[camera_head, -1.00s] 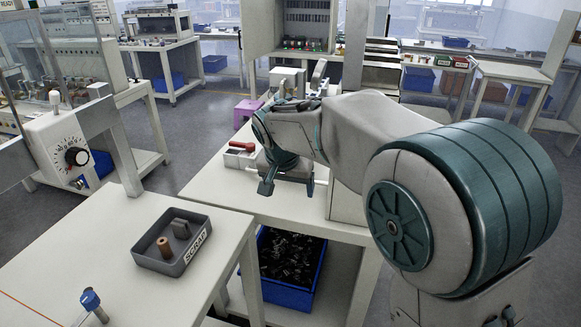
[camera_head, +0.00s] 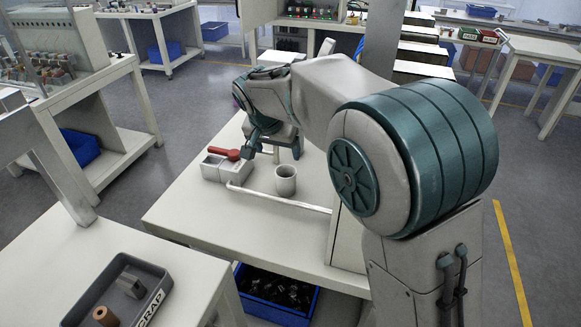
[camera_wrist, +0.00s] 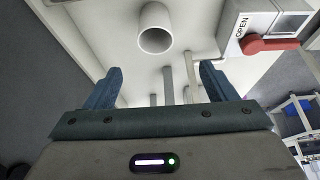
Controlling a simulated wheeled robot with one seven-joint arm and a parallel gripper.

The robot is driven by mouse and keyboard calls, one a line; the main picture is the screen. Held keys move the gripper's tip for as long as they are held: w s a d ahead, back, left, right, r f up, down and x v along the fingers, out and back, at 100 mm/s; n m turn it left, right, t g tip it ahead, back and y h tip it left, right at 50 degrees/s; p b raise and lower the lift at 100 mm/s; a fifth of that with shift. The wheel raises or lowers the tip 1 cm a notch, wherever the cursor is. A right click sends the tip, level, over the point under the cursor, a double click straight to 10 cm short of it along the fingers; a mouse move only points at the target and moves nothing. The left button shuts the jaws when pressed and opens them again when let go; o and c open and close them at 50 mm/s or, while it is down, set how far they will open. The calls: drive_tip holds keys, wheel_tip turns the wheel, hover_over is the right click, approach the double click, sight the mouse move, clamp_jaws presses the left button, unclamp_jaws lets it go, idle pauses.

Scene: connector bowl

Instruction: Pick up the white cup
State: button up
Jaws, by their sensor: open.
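The white cup (camera_head: 286,179) stands upright on the white table (camera_head: 190,222), just in front of my gripper in the head view. In the wrist view the cup (camera_wrist: 156,30) shows its round open mouth near the top centre, ahead of the fingers and a little left of the middle between them. My gripper (camera_head: 273,148) is above the table behind the cup. In the wrist view my gripper (camera_wrist: 160,82) has its two blue-grey fingers spread wide, with nothing held. The cup is apart from both fingers.
A white box with a red handle (camera_head: 225,154) stands left of the cup; it shows as a box marked OPEN (camera_wrist: 252,25) in the wrist view. A pale rail (camera_head: 275,198) runs in front of the cup. A grey scrap tray (camera_head: 100,272) sits on the nearer table.

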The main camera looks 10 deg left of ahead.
approach(287, 174)
wheel_tip(287, 174, down, 3)
drive_tip(key=shift+d+p+x, duration=0.15)
drive_tip(key=shift+p+x, duration=0.3)
drive_tip(key=shift+x, duration=0.9)
drive_tip(key=shift+d+p+x, duration=0.1)
drive_tip(key=shift+p+x, duration=0.3)
drive_tip(key=shift+x, duration=0.95)
drive_tip(key=shift+w, duration=0.1)
drive_tip(key=shift+c, duration=0.2)
drive_tip(key=shift+r, duration=0.1)
drive_tip(key=c, duration=1)
